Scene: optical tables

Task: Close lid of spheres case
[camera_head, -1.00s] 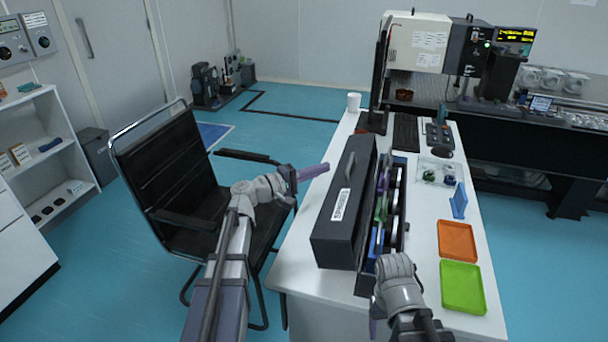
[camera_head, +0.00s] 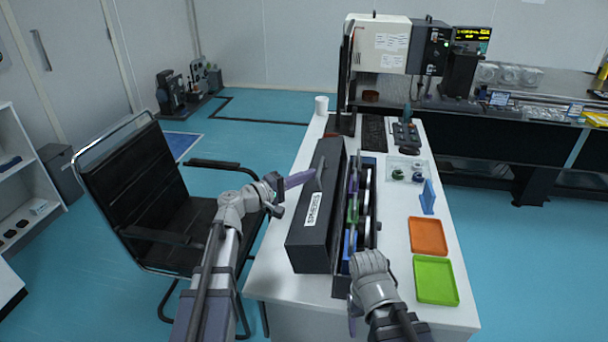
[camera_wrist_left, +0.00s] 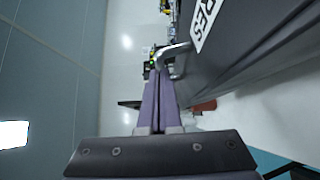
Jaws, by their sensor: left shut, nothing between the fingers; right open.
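The spheres case (camera_head: 366,235) is a long dark box on the white table, holding colored and dark items in a row. Its lid (camera_head: 312,245) stands open on the left side, with a white label reading SPHERES. My left gripper (camera_head: 314,174) is shut and empty at the lid's outer left side, by the lid's handle (camera_head: 320,183). In the left wrist view its closed purple fingers (camera_wrist_left: 157,75) point at the handle (camera_wrist_left: 178,52); whether they touch cannot be told. My right gripper (camera_head: 353,312) is open, near the case's front end, its fingers mostly hidden by the wrist.
An orange tray (camera_head: 428,236) and a green tray (camera_head: 436,280) lie right of the case. A blue stand (camera_head: 427,197) and a clear box (camera_head: 408,170) sit beyond them. A monitor (camera_head: 343,75) and white cup (camera_head: 321,105) stand behind. A black chair (camera_head: 130,185) is at left.

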